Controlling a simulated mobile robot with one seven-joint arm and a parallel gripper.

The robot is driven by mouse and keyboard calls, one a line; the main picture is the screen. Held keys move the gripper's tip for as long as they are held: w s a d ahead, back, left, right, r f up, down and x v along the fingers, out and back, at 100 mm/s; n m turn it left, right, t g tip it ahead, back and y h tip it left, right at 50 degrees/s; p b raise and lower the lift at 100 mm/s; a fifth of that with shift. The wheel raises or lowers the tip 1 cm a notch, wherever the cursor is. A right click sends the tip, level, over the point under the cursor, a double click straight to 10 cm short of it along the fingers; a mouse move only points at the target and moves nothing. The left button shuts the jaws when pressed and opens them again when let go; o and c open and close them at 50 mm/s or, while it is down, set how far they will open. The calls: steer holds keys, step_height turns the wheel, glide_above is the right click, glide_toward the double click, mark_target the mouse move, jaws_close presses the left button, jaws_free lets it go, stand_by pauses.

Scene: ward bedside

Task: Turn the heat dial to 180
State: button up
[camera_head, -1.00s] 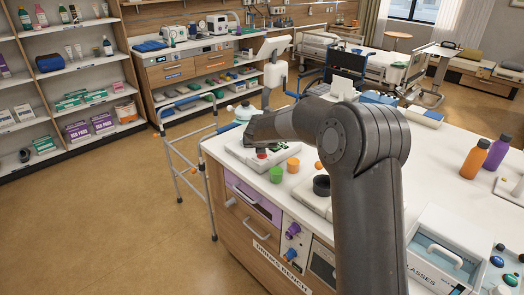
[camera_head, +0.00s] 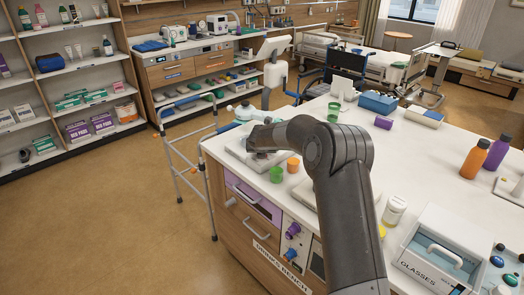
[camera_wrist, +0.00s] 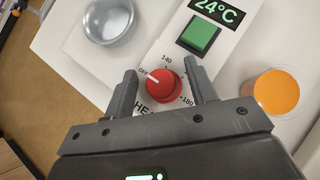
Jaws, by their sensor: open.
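The red heat dial (camera_wrist: 163,86) shows in the wrist view on a pale panel. Its white pointer mark points to the upper left, at the OFF label. Labels for 140 and 180 (camera_wrist: 187,101) stand around it. My gripper (camera_wrist: 162,70) is open, with one finger on each side of the dial and a gap showing beside it. I cannot tell whether the fingers are level with the knob. In the head view my gripper (camera_head: 262,145) is over the pale heating unit (camera_head: 234,153) and hides the dial.
A green button (camera_wrist: 199,35) and a display reading 24°C (camera_wrist: 219,11) sit above the dial.

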steer(key=c, duration=1)
steer(key=shift+a+m+h, duration=0.1)
steer(key=shift+m+h, duration=0.2)
steer(key=shift+m, duration=0.1)
steer(key=shift+m+h, duration=0.8)
steer(key=shift+m, duration=0.2)
steer(key=m+g+h, duration=0.1)
steer(key=m+h, duration=0.1)
steer(key=m, duration=0.1)
steer(key=shift+m+h, duration=0.3)
steer(key=m+g+h, duration=0.1)
steer(key=m, duration=0.1)
steer(key=m+g+h, duration=0.1)
steer(key=m, duration=0.1)
steer(key=shift+m+g+h, duration=0.3)
steer(key=shift+g, duration=0.1)
steer(key=shift+m+g, duration=0.3)
steer(key=shift+m, duration=0.2)
steer(key=shift+m+g+h, duration=0.5)
steer(key=shift+m+g, duration=0.3)
steer(key=shift+m, duration=0.2)
